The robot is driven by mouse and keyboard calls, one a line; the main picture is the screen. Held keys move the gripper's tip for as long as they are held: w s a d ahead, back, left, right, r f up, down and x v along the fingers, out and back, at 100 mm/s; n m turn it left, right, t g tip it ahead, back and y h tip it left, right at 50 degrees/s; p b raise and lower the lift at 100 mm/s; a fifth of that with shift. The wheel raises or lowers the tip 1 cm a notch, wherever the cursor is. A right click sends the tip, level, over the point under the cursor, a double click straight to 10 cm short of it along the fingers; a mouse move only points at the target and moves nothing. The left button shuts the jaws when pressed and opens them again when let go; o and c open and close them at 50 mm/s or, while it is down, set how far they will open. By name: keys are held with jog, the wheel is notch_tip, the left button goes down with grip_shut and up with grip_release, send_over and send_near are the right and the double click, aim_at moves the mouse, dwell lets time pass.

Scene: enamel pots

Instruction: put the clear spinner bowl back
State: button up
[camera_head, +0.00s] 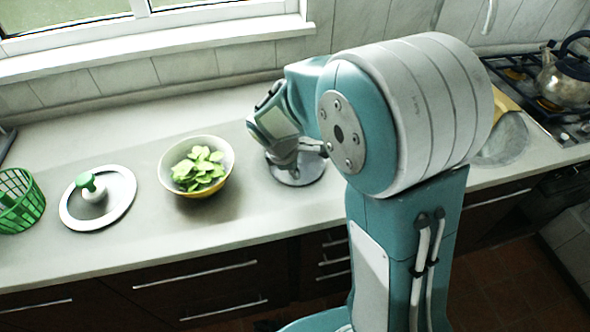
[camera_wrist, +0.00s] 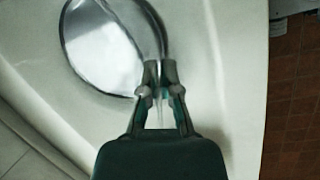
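The clear spinner bowl (camera_head: 296,178) is a grey, see-through round vessel at the counter's middle, under my gripper (camera_head: 308,150), which partly covers it. In the wrist view the bowl (camera_wrist: 98,45) shows as a shiny oval with a curved wall at upper left. My gripper (camera_wrist: 160,72) is at the bowl's near right edge there, its fingers close together with the thin wall between them. The green spinner basket (camera_head: 20,200) stands at the far left. The white spinner lid (camera_head: 120,197) with a green knob lies flat beside it. Whether the bowl touches the counter is hard to tell.
A white and yellow bowl of green leaves (camera_head: 210,190) stands between the lid and the clear bowl. A kettle (camera_head: 565,78) sits on the stove at right. Drawers are below the counter's front edge. The counter behind the bowls is mostly free.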

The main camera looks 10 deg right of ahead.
jog(key=o, duration=0.5)
jog(key=v, duration=1.2)
jog(key=shift+s+d+r+m+t+y, duration=0.55)
jog(key=shift+s+d+r+m+t, duration=0.35)
jog(key=shift+s+m, duration=1.8)
jog(key=shift+s+d+r+m+t+y, duration=0.6)
jog(key=shift+s+d+r+m, duration=0.5)
jog(key=shift+s+m, duration=1.6)
jog(key=shift+s+d+r+m+t+y, duration=0.75)
jog(key=shift+s+m, duration=0.95)
jog(key=shift+s, duration=2)
jog(key=shift+d+r, duration=0.1)
jog(key=shift+d, duration=0.3)
